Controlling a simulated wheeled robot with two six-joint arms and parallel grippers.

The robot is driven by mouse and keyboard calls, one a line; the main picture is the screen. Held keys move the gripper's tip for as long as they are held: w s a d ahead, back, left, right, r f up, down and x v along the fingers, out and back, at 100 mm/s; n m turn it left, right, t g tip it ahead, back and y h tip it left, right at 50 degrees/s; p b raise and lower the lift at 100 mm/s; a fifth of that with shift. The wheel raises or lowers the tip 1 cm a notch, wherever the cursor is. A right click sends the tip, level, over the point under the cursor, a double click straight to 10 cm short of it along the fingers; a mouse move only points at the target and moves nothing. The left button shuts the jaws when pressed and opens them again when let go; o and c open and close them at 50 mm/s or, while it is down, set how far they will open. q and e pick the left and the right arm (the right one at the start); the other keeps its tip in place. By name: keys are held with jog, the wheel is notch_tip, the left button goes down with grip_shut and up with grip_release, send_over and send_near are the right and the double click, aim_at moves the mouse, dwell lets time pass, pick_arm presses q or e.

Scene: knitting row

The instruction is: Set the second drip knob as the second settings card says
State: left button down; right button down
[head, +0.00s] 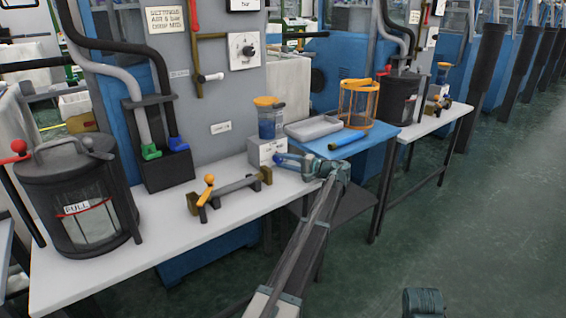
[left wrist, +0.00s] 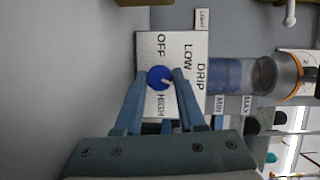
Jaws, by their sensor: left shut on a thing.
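My left gripper (head: 281,158) is at the white drip box (head: 258,148) under the oil cup (head: 268,122). In the left wrist view, its fingers (left wrist: 160,80) are shut on the blue drip knob (left wrist: 156,73). The knob sits on a white plate (left wrist: 145,45) lettered OFF, LOW, HIGH and DRIP. Its white mark points to the lower right, between LOW and HIGH; the fingers hide part of the knob's edge. A settings card (head: 166,15) hangs on the near machine, its small print hard to read. Another card (head: 433,36) is farther right, unreadable.
A drum (head: 85,225) marked FULL stands at left. An orange-handled bar (head: 230,187) lies in front of the drip box. Floor (head: 480,220) at right is open.

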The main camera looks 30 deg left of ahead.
pick_arm(q)
jog(key=c, duration=0.5)
grip_release()
jog(key=shift+d, duration=0.1)
jog(key=d, duration=0.9)
jog(key=d+p, duration=0.1)
jog(key=d, duration=0.3)
jog(key=shift+w+d+r, duration=0.1)
jog(key=shift+d+r, duration=0.25)
jog(key=shift+r, duration=0.05)
